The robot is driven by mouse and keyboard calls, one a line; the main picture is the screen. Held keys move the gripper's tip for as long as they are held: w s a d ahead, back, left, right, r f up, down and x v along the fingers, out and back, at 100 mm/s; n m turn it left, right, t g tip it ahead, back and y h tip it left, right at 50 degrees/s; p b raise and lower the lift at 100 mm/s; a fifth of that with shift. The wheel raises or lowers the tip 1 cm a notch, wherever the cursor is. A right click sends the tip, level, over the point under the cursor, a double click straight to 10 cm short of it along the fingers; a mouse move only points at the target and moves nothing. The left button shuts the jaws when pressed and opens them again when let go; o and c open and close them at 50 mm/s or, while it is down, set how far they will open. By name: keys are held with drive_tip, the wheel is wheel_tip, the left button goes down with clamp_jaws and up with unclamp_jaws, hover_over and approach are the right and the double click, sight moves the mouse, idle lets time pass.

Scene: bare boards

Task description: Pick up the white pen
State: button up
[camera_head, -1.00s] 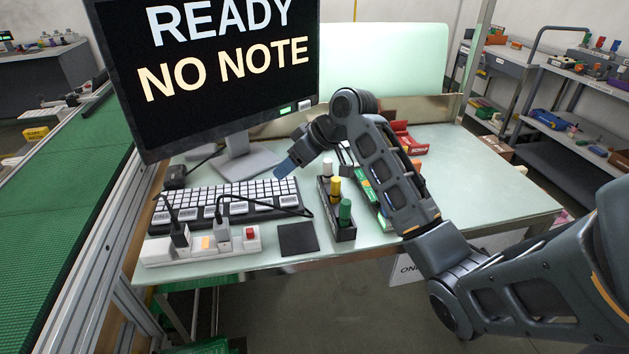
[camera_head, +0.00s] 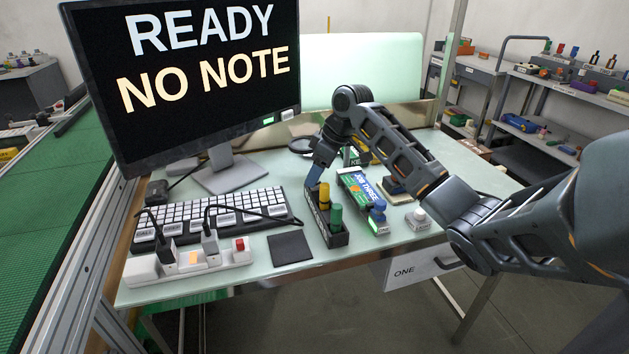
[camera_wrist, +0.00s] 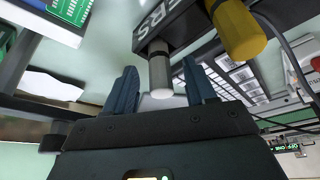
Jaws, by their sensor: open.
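The white pen (camera_wrist: 159,72) shows in the wrist view as a grey-white cylinder with a pale end. It stands in the black marker holder (camera_wrist: 166,22), at the end beyond the yellow pen (camera_wrist: 236,28). My gripper (camera_wrist: 159,76) is open, with one blue finger on each side of the white pen; I cannot tell whether they touch it. In the head view my gripper (camera_head: 314,182) is at the far end of the holder (camera_head: 339,239) and hides the white pen. The yellow pen (camera_head: 324,195) and green pen (camera_head: 336,216) stand in front of it.
A keyboard (camera_head: 222,214), power strip (camera_head: 190,262) and dark pad (camera_head: 290,248) lie left of the holder. A monitor (camera_head: 190,75) stands behind. The table's front strip is clear.

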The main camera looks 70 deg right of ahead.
drive_tip(key=shift+x, duration=0.85)
clamp_jaws()
